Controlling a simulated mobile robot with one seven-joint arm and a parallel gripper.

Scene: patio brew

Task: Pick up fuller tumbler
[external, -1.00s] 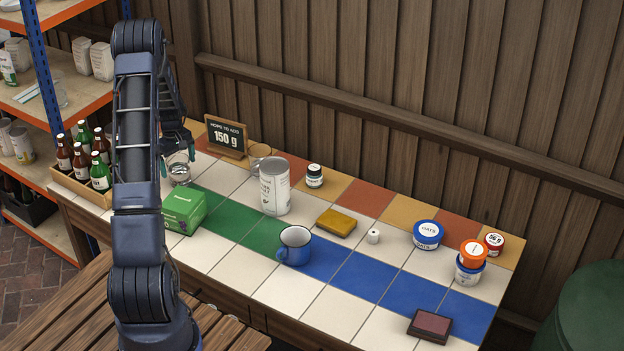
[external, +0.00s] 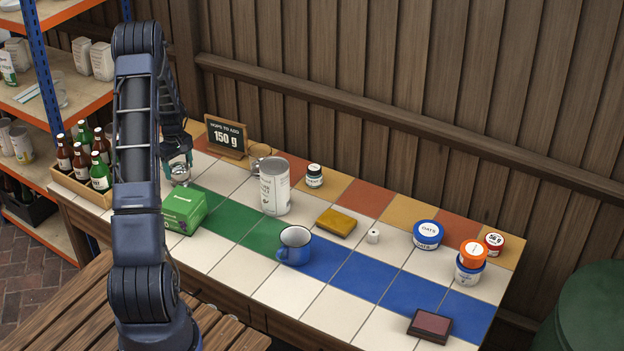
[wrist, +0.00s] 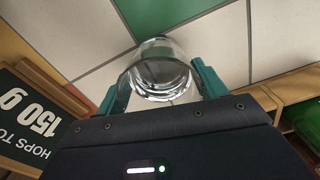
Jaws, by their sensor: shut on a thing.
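A clear glass tumbler (external: 180,175) stands near the left end of the tiled counter, behind the green box. My gripper (external: 177,161) is lowered over it. In the wrist view the tumbler (wrist: 160,72) sits between the two teal fingers of my gripper (wrist: 160,84), which are shut on it from both sides. Its wall is clear; how much it holds I cannot tell. A second glass (external: 260,152) stands behind the white can, partly hidden by it, and its contents are unclear.
The hops sign reading 150 g (external: 226,137) stands close behind my gripper. A green box (external: 184,210) is just in front, a bottle crate (external: 78,188) to the left. The white can (external: 275,187) and blue mug (external: 294,246) stand further right.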

